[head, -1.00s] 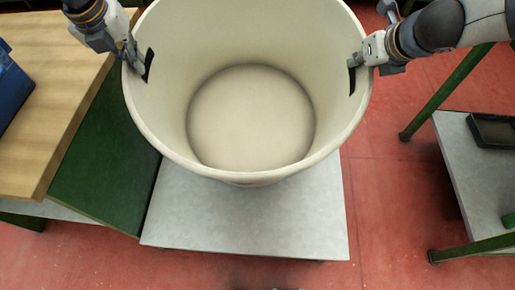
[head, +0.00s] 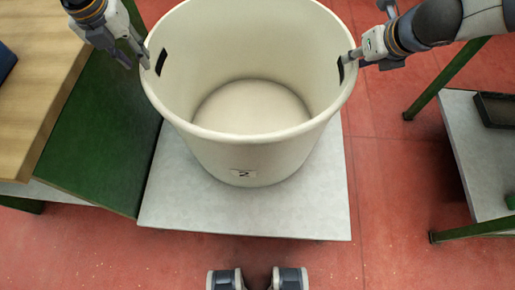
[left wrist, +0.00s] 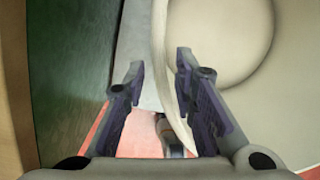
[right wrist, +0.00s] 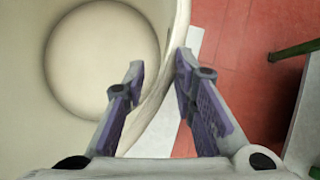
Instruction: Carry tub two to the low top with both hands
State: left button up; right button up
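Tub two (head: 250,140) is a large cream tub with a "2" label on its front and a dark slot handle on each side. It stands upright on the grey low top (head: 180,210). My left gripper (head: 143,58) is at the tub's left rim, fingers apart. In the left wrist view the gripper (left wrist: 157,75) has the tub wall (left wrist: 161,60) between its spread fingers. My right gripper (head: 347,60) is at the right rim by the slot. In the right wrist view the gripper (right wrist: 157,75) is also open, with the wall (right wrist: 172,70) between its fingers.
A green panel (head: 100,140) and a wooden top (head: 35,90) lie close on the left. At the right a grey table (head: 475,150) with green legs holds a dark tray (head: 497,108). Red floor shows between.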

pick_arm(q)
jog(key=v, duration=1.2)
pick_arm(e)
jog(key=v, duration=1.2)
